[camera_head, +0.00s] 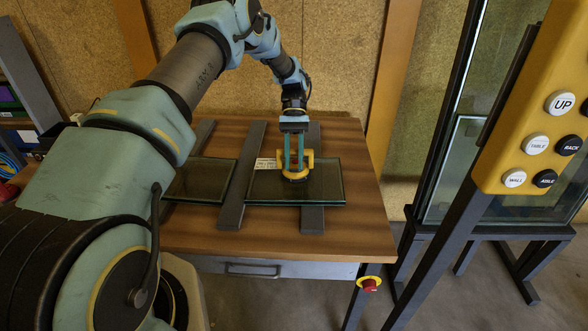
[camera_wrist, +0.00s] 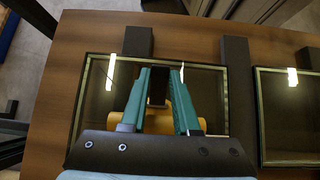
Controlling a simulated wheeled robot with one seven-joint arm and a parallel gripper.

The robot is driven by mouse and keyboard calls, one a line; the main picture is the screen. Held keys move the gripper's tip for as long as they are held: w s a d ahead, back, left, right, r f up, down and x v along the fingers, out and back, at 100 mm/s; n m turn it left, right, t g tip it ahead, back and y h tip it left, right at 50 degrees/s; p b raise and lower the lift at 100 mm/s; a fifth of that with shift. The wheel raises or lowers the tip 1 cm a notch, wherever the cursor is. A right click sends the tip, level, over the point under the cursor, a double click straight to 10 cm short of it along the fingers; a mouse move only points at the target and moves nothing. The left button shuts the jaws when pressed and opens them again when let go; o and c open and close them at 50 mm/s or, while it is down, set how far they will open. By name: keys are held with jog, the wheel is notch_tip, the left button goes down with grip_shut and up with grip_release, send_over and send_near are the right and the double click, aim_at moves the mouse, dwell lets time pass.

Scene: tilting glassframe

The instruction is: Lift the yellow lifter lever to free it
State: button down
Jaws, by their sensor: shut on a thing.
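The yellow lifter (camera_head: 309,159) stands on a glass pane (camera_head: 327,187) that lies flat on the wooden table. My gripper (camera_head: 294,166) points down at the lifter with its two teal fingers around its middle part. In the wrist view, the fingers (camera_wrist: 160,76) are close together with a dark part between them, and they are shut on the lifter. The lifter's yellow body (camera_wrist: 196,117) shows only in pieces beside and behind the fingers. The lever cannot be told apart from the rest, and its position is hidden.
Dark bars (camera_head: 241,178) support the panes on the table (camera_head: 366,219). A second glass pane (camera_head: 199,180) lies to the left. A yellow button panel (camera_head: 541,110) and a dark-framed rack (camera_head: 469,142) stand at right. A red knob (camera_head: 370,285) sits at the table's front.

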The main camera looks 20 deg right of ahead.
jog(key=shift+w+d+g+b, duration=0.1)
jog(key=shift+w+g+b, duration=0.05)
jog(key=shift+g+b, duration=0.2)
jog(key=shift+y, duration=0.3)
jog(key=c, duration=0.6)
grip_release()
jog(key=shift+c, duration=0.2)
jog(key=shift+r, duration=0.1)
